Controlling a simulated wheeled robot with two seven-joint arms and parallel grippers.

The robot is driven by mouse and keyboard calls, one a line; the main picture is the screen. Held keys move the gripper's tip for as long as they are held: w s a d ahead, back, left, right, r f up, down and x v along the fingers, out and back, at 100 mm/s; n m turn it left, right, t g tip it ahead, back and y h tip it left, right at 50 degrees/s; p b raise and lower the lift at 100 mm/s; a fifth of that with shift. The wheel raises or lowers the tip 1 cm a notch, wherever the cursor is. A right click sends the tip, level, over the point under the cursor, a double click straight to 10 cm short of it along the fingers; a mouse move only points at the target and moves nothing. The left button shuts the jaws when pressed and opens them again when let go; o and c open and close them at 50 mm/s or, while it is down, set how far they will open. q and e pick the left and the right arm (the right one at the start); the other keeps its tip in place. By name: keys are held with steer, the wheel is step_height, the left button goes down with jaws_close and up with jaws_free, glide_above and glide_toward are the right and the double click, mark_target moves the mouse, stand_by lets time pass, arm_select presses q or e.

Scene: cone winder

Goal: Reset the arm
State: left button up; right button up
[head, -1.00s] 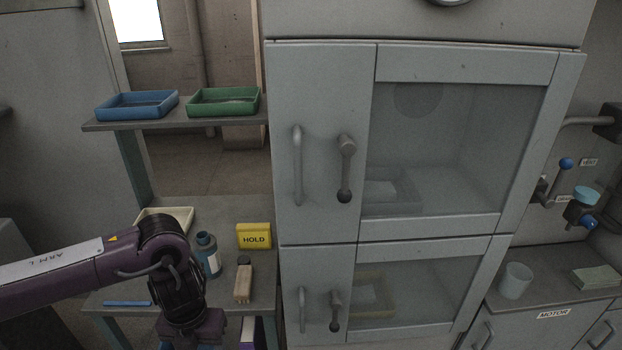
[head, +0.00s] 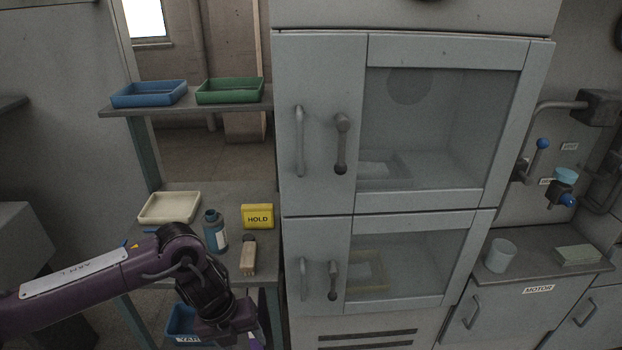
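My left arm comes in from the left, purple and marked ARM L. It bends downward at the front of the shelf unit (head: 188,190), and its lower part runs to the bottom edge of the head view. The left gripper itself does not show, so I cannot see its fingers or anything in them. My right arm and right gripper are not in view.
On the middle shelf are a cream tray (head: 168,207), a blue bottle (head: 215,232), a yellow HOLD block (head: 257,216) and a tan brush-like item (head: 248,258). Blue (head: 149,94) and green (head: 229,91) trays sit above, a blue bin (head: 181,322) below. A grey cabinet (head: 322,170) stands right.

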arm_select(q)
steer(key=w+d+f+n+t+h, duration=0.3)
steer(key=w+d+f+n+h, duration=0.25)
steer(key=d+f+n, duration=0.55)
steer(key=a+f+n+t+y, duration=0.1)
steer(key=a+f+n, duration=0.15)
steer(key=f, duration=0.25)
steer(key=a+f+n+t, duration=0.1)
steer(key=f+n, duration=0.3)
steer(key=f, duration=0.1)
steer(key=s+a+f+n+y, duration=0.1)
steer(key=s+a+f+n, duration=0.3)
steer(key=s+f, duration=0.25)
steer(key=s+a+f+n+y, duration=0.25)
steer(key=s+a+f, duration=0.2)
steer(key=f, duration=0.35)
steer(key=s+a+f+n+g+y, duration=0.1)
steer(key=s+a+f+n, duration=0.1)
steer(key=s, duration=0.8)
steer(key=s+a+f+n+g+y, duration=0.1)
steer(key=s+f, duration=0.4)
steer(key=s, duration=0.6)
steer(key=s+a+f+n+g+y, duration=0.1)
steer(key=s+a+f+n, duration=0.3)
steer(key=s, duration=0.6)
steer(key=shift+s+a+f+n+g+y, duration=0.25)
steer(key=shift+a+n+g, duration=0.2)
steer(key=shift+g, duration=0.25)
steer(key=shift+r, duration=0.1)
